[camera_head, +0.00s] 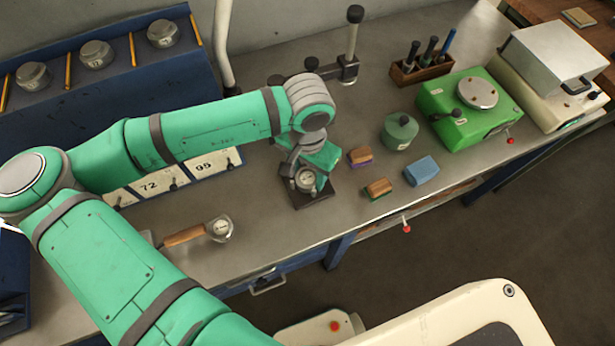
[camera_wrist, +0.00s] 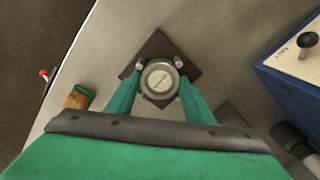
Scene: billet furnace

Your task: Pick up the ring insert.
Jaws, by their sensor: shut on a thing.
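The ring insert (camera_wrist: 159,82) is a round grey metal piece with a pale marked face. In the wrist view it sits between the two fingertips of my gripper (camera_wrist: 159,78), which is shut on it. A dark square plate (camera_wrist: 157,47) lies under it; I cannot tell whether the insert touches the plate. In the head view the insert (camera_head: 306,180) shows below my gripper (camera_head: 308,172), over the dark plate (camera_head: 312,198) near the bench's front edge. My arm hides part of the area behind it.
A wooden-handled ladle-like tool (camera_head: 200,231) lies left of the plate. Brushes (camera_head: 378,188) and a blue block (camera_head: 421,171) lie to the right, with a green pot (camera_head: 399,131) and a green machine (camera_head: 468,110) beyond. A blue rack (camera_head: 100,95) with lidded pots stands at the back left.

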